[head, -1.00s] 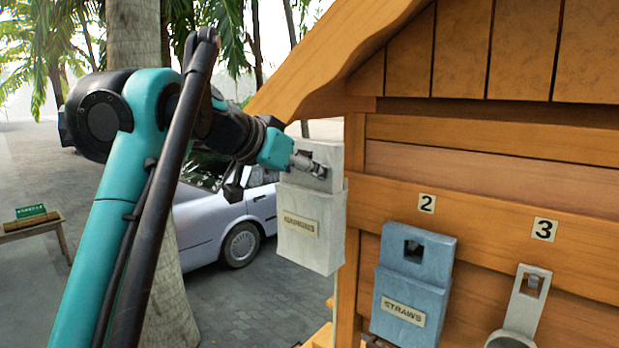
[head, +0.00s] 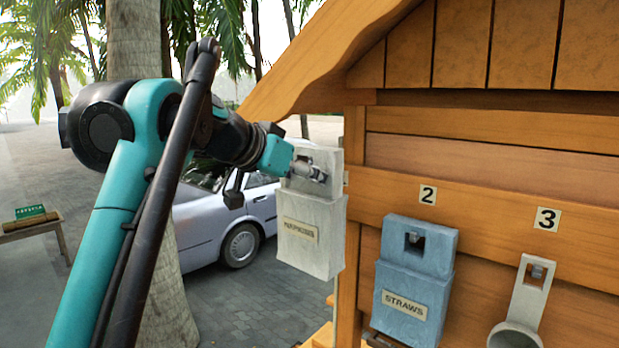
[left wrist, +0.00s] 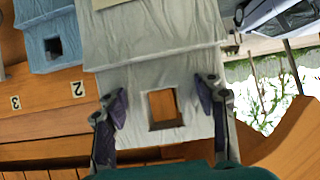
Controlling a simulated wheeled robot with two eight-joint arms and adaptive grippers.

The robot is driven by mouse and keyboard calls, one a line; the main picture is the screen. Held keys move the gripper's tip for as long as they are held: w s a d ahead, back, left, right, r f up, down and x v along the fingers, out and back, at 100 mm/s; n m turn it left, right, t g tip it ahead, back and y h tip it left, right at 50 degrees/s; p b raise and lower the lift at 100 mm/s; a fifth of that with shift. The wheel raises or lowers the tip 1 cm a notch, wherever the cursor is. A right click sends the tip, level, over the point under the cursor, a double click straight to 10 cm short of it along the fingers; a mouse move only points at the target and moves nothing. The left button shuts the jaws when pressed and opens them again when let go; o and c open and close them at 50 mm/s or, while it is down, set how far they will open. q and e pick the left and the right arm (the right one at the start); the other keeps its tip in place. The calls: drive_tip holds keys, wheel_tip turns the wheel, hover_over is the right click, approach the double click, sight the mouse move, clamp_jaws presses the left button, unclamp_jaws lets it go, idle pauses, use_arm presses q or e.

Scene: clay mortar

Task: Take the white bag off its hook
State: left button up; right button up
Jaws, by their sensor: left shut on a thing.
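The white bag (head: 312,245), with a name label on its front, hangs upright at the left end of the wooden hut wall. My left gripper (head: 318,172) is shut on its upper panel. In the left wrist view the bag (left wrist: 150,50) fills the middle, and my left gripper's fingers (left wrist: 163,103) grip the two sides of the panel around its square hole. Wood shows through that hole, and I see no hook in it. The bag's back is hidden, so I cannot tell whether it touches the wall. My right gripper is not in view.
A blue bag marked STRAWS (head: 413,285) hangs under number 2. A grey holder (head: 522,305) hangs under number 3. The roof edge (head: 320,60) slopes above the white bag. A parked car (head: 235,220) and a tree trunk (head: 140,60) stand behind. Paving lies open at left.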

sight(309, 233)
use_arm(q)
drive_tip(key=shift+f+b, duration=3.75)
drive_tip(key=shift+f, duration=1.6)
drive_tip(key=shift+s+a, duration=0.65)
drive_tip(key=shift+s, duration=0.25)
drive_tip(key=shift+s+a, duration=0.7)
drive_tip(key=shift+s, duration=0.2)
drive_tip(key=shift+s+a, duration=0.65)
drive_tip(key=shift+s, duration=0.25)
drive_tip(key=shift+s+a, duration=0.5)
drive_tip(key=shift+s, duration=0.2)
drive_tip(key=shift+s+a, duration=0.45)
drive_tip(key=shift+s, duration=0.2)
drive_tip(key=shift+a, duration=0.1)
drive_tip(key=shift+s+a, duration=0.7)
drive_tip(key=shift+s, duration=0.35)
drive_tip(key=shift+s+a, duration=0.7)
drive_tip(key=shift+s, duration=0.3)
